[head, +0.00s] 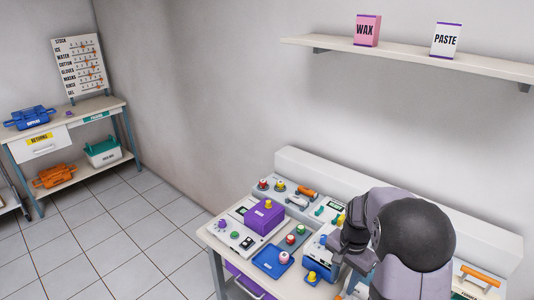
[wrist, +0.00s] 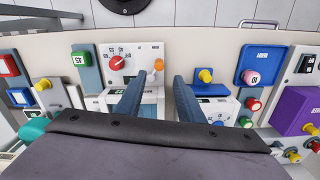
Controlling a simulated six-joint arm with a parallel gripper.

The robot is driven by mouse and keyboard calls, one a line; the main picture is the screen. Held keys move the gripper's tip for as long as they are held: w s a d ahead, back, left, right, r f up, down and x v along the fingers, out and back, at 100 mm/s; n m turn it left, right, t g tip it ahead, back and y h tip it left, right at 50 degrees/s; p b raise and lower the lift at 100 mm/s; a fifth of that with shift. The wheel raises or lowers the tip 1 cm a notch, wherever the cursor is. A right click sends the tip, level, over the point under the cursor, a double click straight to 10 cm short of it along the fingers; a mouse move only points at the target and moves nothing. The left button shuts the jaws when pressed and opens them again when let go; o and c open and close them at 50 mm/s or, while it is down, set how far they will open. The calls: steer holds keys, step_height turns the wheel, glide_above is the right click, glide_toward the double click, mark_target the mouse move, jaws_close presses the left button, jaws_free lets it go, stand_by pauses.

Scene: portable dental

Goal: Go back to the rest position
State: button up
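My gripper (wrist: 157,92) shows in the wrist view as two blue-grey fingers set wide apart, with nothing held between them. It is over the workbench, above a white panel (wrist: 148,52) with a red dial (wrist: 117,62) and an orange knob (wrist: 158,65). I cannot tell its exact height over them. In the head view, my arm is bent over the right half of the bench and hides the fingers and the devices beneath.
The workbench (head: 215,236) is crowded. A purple box (head: 264,216) and a blue tray (head: 272,261) stand left of my arm. A wall shelf (head: 405,58) above holds a WAX box (head: 367,31) and a PASTE box (head: 446,40).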

steer(key=shift+w+n, duration=0.1)
steer(key=shift+n, duration=0.5)
steer(key=s+a+f+n+g, duration=0.1)
steer(key=s+a+f+n, duration=0.1)
steer(key=s+f+n, duration=0.35)
steer(key=s+a+r+n, duration=0.1)
steer(key=s+a+r, duration=0.2)
steer(key=s, duration=0.5)
steer(key=s+a+r+n, duration=0.2)
steer(key=s+a, duration=0.1)
steer(key=s, duration=0.4)
steer(key=shift+n+t, duration=0.5)
steer(key=shift+n, duration=0.05)
steer(key=a+r, duration=0.1)
steer(key=w+r, duration=0.1)
steer(key=a+r, duration=0.1)
steer(key=r, duration=0.1)
steer(key=shift+w+a, duration=0.3)
steer(key=shift+w, duration=0.05)
steer(key=shift+f, duration=0.1)
